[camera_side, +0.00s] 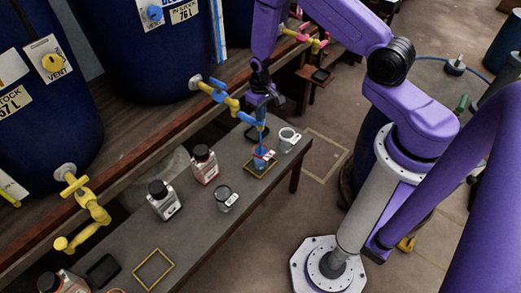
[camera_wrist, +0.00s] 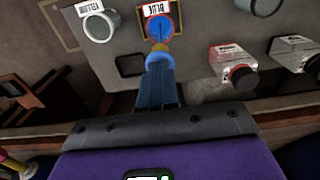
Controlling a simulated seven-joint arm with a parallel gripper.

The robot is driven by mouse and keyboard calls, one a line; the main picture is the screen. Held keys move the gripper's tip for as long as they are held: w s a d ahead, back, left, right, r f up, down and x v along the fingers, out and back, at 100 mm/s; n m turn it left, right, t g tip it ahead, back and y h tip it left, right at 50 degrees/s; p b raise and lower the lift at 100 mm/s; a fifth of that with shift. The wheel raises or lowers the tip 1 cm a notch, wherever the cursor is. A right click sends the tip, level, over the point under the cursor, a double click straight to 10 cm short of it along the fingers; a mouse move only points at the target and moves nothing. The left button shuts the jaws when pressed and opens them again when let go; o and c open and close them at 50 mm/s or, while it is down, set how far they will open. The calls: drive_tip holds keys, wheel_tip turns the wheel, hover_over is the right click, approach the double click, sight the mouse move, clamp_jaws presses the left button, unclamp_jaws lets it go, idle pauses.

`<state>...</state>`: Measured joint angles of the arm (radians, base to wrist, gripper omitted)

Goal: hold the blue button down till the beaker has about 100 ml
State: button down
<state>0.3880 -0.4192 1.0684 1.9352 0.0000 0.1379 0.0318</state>
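My gripper (camera_side: 258,104) points down over the end of the blue-and-yellow tap (camera_side: 220,94), with its fingers (camera_wrist: 157,88) together. The blue button (camera_wrist: 160,59) shows at the fingertips in the wrist view; whether it is pressed down is largely hidden. A thin blue stream runs from the spout toward the beaker labelled blue (camera_side: 263,158). This beaker also shows in the wrist view (camera_wrist: 160,28), below the spout, with blue liquid in it. Its exact level cannot be read. It stands inside a yellow outline on the bench (camera_side: 258,170).
A beaker labelled yellow (camera_wrist: 100,26) stands beside it. Another clear beaker (camera_side: 225,199) and bottles (camera_side: 204,164) (camera_side: 163,202) stand along the bench. Vats (camera_side: 145,60) line the back. A yellow tap (camera_side: 85,205) juts out at left. An empty yellow outline (camera_side: 153,286) lies near the front.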

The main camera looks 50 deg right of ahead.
drive_tip(key=shift+r, duration=0.1)
wheel_tip(320, 180, up, 8)
idle(0.4)
idle(0.9)
drive_tip(key=shift+f, duration=2.8)
drive_tip(key=shift+f, duration=0.15)
